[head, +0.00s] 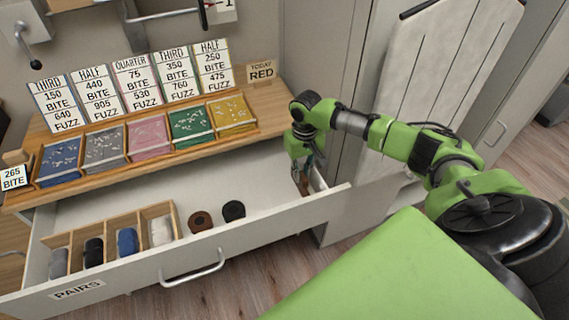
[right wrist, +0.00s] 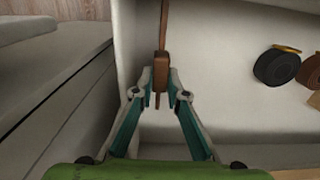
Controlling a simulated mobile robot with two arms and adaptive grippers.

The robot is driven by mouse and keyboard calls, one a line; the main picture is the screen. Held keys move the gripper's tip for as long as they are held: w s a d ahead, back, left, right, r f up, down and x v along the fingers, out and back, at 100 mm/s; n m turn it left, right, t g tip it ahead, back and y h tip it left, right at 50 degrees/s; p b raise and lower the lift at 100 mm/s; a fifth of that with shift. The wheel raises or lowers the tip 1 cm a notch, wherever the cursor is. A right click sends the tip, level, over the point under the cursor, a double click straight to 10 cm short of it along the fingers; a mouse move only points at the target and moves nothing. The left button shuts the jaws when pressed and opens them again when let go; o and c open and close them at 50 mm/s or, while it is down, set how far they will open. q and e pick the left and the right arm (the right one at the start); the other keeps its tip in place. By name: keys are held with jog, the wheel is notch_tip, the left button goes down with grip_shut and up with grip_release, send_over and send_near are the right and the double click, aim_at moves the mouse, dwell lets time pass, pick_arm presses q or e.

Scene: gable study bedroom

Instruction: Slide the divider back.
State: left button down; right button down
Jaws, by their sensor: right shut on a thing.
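The divider (head: 303,184) is a thin brown wooden piece at the right end of the open white drawer (head: 290,222). In the right wrist view the divider (right wrist: 161,66) appears nearly edge-on, with a thicker brown block between my fingertips. My right gripper (head: 304,168) reaches down into the drawer from above. It is shut on the divider, with the fingertips (right wrist: 160,84) on either side of the block. The drawer's side wall is close on the left in the wrist view. In the head view my gripper partly hides the divider. My left gripper is not in view.
A wooden organiser (head: 108,222) with several rolled socks stands at the drawer's left. A brown roll (head: 201,221) and a black roll (head: 233,211) lie beside it. Coloured trays and cards stand on the wooden top (head: 265,126) above. The drawer floor between rolls and divider is clear.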

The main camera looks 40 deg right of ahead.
jog(key=shift+s+d, duration=0.25)
jog(key=shift+d, duration=0.45)
jog(key=c, duration=2)
grip_release()
